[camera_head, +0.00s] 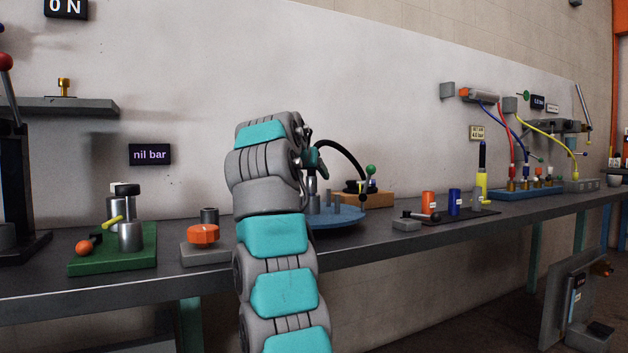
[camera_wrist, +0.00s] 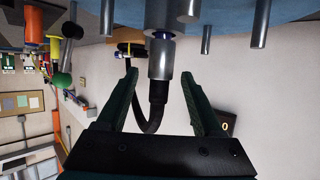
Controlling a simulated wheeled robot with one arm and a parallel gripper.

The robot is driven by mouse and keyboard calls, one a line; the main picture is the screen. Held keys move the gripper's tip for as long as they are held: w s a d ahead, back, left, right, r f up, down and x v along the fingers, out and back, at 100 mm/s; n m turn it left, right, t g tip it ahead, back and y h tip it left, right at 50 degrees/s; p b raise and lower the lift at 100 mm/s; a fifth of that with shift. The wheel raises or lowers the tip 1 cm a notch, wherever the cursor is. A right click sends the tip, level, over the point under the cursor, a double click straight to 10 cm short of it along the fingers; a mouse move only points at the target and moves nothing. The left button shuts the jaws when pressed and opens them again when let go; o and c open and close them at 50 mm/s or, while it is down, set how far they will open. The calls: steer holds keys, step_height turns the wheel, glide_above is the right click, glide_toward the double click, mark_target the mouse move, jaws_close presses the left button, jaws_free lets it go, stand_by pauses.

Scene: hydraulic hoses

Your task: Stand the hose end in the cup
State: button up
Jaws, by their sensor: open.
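The black hose (camera_head: 345,152) arches from the round blue table to a fixture at the back right. In the wrist view, which looks upside down, the hose (camera_wrist: 157,92) ends in a grey metal collar (camera_wrist: 171,62). The collar lines up with a metal cup-like cylinder (camera_wrist: 172,14) on the blue disc, with a dark blue ring between them. The hose end stands upright there; how deep it sits is hidden. My gripper (camera_wrist: 160,77) is open, one finger on each side of the hose end, with gaps visible. My arm partly hides this spot in the head view.
Short metal pegs (camera_wrist: 206,40) stand on the blue disc (camera_head: 340,220) around the cup. A wooden block (camera_head: 378,200) with a green knob is behind right. An orange-knobbed block (camera_head: 203,236) is left. Orange (camera_head: 428,202) and blue (camera_head: 454,202) cylinders stand farther right.

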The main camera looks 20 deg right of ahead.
steer(key=v, duration=0.4)
steer(key=shift+s+a+r, duration=0.15)
steer(key=shift+s+a, duration=0.05)
steer(key=shift+s, duration=0.05)
steer(key=shift+s, duration=0.1)
